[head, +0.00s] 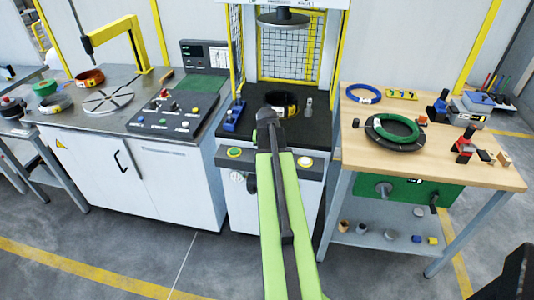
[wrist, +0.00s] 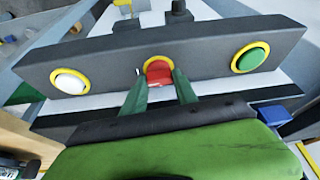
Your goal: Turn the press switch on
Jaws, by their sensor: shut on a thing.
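The press's front panel (wrist: 110,58) fills the upper part of the wrist view. In its middle sits a red switch (wrist: 159,72) in a yellow ring. My gripper (wrist: 161,79) reaches up to it, with one green finger on either side, shut on the red switch. A white button (wrist: 70,82) is to the left and a green button (wrist: 250,59) to the right. In the head view, my arm covers the red switch; the green button (head: 234,152) and white button (head: 304,161) show on either side.
The press bed (head: 240,138) holds a dark coil (head: 282,102) under the round press head (head: 284,19). A control desk (head: 110,85) stands left, a wooden workbench (head: 450,160) with coils right. Grey floor is clear in front.

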